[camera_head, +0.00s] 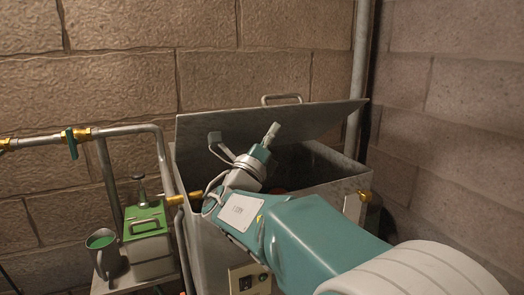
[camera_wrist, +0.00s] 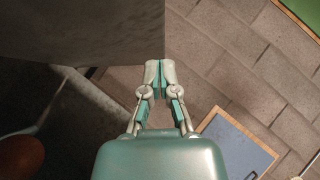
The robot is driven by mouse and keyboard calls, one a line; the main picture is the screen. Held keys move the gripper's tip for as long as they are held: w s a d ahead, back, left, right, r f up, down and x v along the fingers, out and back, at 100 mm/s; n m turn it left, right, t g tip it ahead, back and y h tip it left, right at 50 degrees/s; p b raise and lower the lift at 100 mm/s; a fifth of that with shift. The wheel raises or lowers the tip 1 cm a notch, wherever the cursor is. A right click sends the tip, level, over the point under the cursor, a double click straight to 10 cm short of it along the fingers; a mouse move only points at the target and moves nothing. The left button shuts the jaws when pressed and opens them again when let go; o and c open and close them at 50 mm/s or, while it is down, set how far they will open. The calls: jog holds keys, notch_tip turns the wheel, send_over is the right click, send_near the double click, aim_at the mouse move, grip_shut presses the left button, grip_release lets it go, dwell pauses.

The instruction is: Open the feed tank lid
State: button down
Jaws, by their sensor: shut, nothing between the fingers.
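The feed tank (camera_head: 335,185) is a grey metal box with its top partly uncovered and its inside dark. Its flat grey lid (camera_head: 330,118) stands raised and tilted at the back of the opening, with a bar handle (camera_head: 282,98) at its upper edge. My gripper (camera_head: 273,130) is over the opening, in front of the lid's face, pointing up. In the wrist view my gripper (camera_wrist: 159,72) has its fingers shut together and empty, beside the edge of a dark grey panel (camera_wrist: 85,30), likely the lid. I cannot tell whether they touch. My arm hides part of the tank.
Left of the tank are a green-topped box (camera_head: 146,220), a grey mug (camera_head: 108,258) with green contents, and a pipe (camera_head: 125,130) with a green-handled valve (camera_head: 72,143). Block walls stand behind and right; a vertical pipe (camera_head: 361,60) runs behind the lid.

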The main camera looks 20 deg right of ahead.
aim_at(267, 110)
jog(key=shift+w+a+r, duration=0.15)
jog(key=shift+w+r, duration=0.95)
jog(key=shift+r, duration=0.15)
jog(key=shift+r, duration=0.15)
jog(key=shift+w+r+n+t+y, duration=0.3)
jog(key=shift+w+r+n, duration=0.1)
jog(key=shift+r, duration=0.15)
jog(key=w+r+n+y, duration=0.1)
jog(key=w+r, duration=0.1)
jog(key=w+r+n+y, duration=0.1)
jog(key=r, duration=0.1)
jog(key=shift+w+a+r+n+t, duration=0.1)
jog(key=shift+w+n+t, duration=0.2)
jog(key=shift+w+n, duration=0.1)
jog(key=w+r, duration=0.5)
jog(key=w, duration=0.2)
jog(key=shift+w+a, duration=0.15)
jog(key=shift+w, duration=0.2)
